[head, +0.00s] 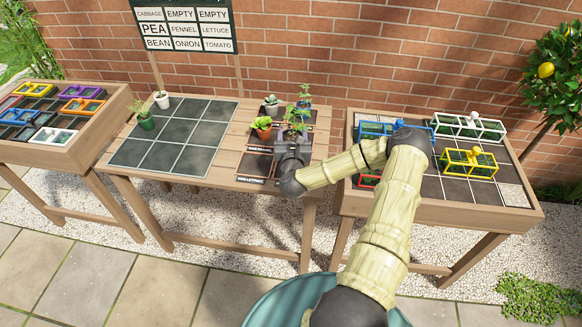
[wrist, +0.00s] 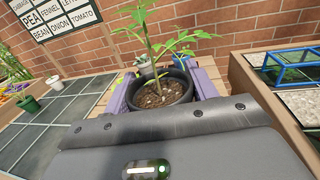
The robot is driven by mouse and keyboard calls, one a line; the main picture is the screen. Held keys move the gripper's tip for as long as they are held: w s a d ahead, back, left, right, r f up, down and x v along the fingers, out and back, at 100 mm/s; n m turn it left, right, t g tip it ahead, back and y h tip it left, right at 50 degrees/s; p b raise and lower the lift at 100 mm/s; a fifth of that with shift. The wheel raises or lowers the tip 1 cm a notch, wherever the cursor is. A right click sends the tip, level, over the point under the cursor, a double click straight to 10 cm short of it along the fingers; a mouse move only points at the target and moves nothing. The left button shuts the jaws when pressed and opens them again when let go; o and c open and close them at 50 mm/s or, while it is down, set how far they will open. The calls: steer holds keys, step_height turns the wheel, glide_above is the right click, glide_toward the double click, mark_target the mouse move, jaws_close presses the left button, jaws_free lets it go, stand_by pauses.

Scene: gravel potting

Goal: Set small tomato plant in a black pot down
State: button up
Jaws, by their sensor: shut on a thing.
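The small tomato plant (head: 298,117) is upright, with a thin stem and green leaves. In the wrist view its black pot (wrist: 161,92), filled with brown soil, sits between the purple fingers of my gripper (wrist: 160,88). My gripper is shut on the pot. In the head view my gripper (head: 292,148) is over the right part of the middle wooden table (head: 225,172); it hides most of the pot. I cannot tell whether the pot's base touches the table.
An orange pot (head: 263,133), a white pot (head: 271,110) and a blue pot stand close by. Labelled dark mats (head: 257,167) lie there. The dark tile grid (head: 180,132) at left is mostly clear, with a green pot (head: 147,123) at its edge. Coloured frames (head: 470,163) stand on the right table.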

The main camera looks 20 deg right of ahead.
steer(key=shift+f, duration=0.1)
step_height(320, 180, down, 6)
steer(key=shift+f+p, duration=0.1)
steer(key=shift+p, duration=0.25)
steer(key=shift+f, duration=1.85)
steer(key=shift+f, duration=0.15)
steer(key=o, duration=1)
steer(key=shift+o, duration=0.2)
